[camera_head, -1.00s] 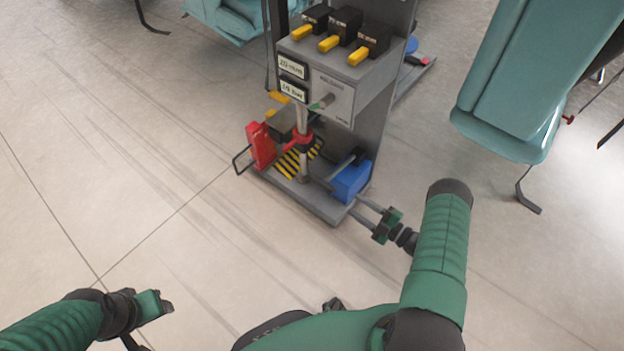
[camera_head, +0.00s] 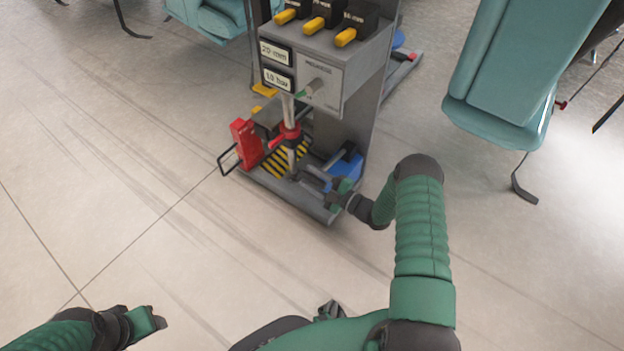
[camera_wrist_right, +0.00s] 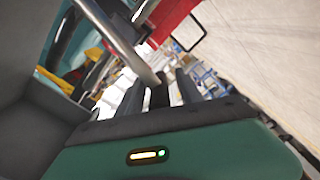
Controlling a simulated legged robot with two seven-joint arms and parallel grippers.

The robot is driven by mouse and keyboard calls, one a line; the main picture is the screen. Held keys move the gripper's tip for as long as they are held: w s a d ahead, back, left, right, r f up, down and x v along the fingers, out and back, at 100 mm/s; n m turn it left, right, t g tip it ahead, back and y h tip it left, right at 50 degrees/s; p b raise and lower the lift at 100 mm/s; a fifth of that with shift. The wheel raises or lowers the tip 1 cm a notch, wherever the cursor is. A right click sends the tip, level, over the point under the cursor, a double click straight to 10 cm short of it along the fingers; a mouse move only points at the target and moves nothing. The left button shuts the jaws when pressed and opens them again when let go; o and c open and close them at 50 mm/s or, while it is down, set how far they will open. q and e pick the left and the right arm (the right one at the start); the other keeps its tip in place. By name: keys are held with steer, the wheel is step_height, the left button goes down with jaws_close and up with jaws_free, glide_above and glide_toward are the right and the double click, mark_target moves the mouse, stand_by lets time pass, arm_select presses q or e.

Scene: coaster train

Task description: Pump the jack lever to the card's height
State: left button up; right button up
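The jack stands low on the grey stand, with a blue block (camera_head: 347,170) at its right and a short dark lever (camera_head: 340,155) beside it. My right gripper (camera_head: 316,180) is at the front of the blue block, close to the lever. Its fingers look apart; the wrist view shows the dark fingers (camera_wrist_right: 172,90) with a metal rod (camera_wrist_right: 128,42) running close by. I cannot tell whether they touch it. The upper card (camera_head: 276,53) reads 20 mm; the lower card (camera_head: 278,80) reads 10 bar. My left gripper (camera_head: 152,320) is low at the left, away from the stand.
A red block (camera_head: 246,143) with a wire loop, a red-collared metal column (camera_head: 290,136) and a yellow-black striped plate (camera_head: 275,163) crowd the base. Yellow-handled switches (camera_head: 315,25) sit on top. A teal seat (camera_head: 500,75) stands at right. The floor at left is clear.

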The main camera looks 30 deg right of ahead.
jaws_close()
steer(key=shift+s+a+f, duration=0.15)
steer(key=shift+f, duration=0.05)
stand_by(1.0)
